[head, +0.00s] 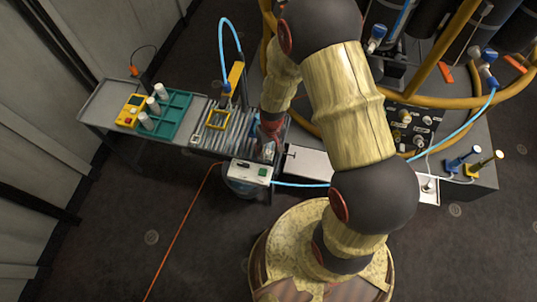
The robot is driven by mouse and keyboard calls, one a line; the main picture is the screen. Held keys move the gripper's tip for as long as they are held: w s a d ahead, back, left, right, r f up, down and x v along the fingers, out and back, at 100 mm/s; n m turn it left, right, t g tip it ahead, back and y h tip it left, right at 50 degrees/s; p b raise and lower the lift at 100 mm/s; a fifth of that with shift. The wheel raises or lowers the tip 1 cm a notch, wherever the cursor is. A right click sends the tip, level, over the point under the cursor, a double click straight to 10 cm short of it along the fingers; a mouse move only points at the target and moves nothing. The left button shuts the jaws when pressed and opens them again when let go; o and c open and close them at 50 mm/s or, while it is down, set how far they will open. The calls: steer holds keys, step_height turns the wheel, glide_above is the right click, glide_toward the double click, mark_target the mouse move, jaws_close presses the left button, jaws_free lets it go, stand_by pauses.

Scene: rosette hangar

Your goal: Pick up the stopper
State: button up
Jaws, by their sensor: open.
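My gripper (268,146) is open and points down at the right end of the ribbed grey surface (187,132). It is seen from behind and partly covered by my arm. A small pale thing (268,151) shows at its fingertips; I cannot tell whether it is the stopper or part of the gripper. No stopper can be told apart for certain at this size.
Yellow pipes (440,60), dark cylinders and a connector panel (412,127) crowd the right.

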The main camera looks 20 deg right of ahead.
steer(key=shift+c, duration=0.4)
steer(key=c, duration=0.9)
steer(key=shift+r, duration=0.1)
